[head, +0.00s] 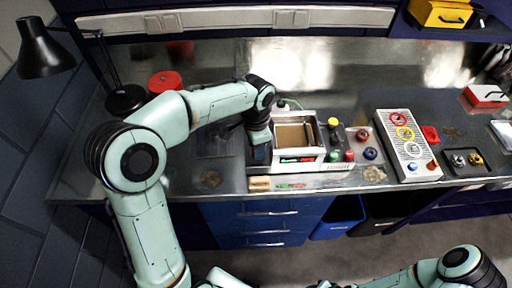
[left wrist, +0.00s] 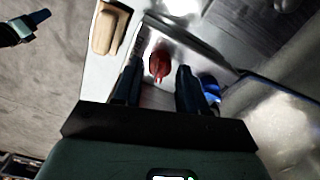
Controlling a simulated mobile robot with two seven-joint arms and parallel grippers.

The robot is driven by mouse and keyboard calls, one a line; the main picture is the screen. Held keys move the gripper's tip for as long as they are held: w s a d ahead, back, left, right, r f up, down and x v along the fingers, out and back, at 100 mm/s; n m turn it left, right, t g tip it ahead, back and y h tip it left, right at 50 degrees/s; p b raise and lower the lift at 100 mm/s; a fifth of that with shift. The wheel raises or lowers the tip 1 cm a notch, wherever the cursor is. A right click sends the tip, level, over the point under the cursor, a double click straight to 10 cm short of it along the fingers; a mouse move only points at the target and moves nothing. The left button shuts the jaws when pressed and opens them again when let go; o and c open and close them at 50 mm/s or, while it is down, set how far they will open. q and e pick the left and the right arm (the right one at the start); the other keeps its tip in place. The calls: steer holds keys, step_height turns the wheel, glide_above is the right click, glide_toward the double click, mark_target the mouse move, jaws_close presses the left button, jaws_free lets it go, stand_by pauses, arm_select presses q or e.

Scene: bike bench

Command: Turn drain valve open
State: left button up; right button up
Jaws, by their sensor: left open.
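The grey cleaner box (head: 308,165) with an open, rectangular basin on top stands on the metal bench. My left gripper (head: 258,154) points down at the box's left side in the head view. In the left wrist view a red valve handle (left wrist: 159,65) sits on a pale metal face between the two dark, spread fingers. The fingers appear apart from the handle, with nothing gripped. The handle is hidden behind my gripper in the head view. My right arm shows at the lower right, but its gripper is out of view.
A wooden-backed brush (head: 260,183) lies at the bench's front edge, left of the box front. Several coloured knobs and bottles (head: 371,153) stand right of the box, then a panel with round signs (head: 405,134). A black lamp (head: 45,52) stands far left.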

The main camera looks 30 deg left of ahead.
arm_select(q)
step_height(320, 180, up, 12)
steer(key=p, duration=0.1)
steer(key=shift+p, duration=0.35)
arm_select(e)
steer(key=shift+w+r, duration=1.2)
steer(key=shift+w, duration=0.05)
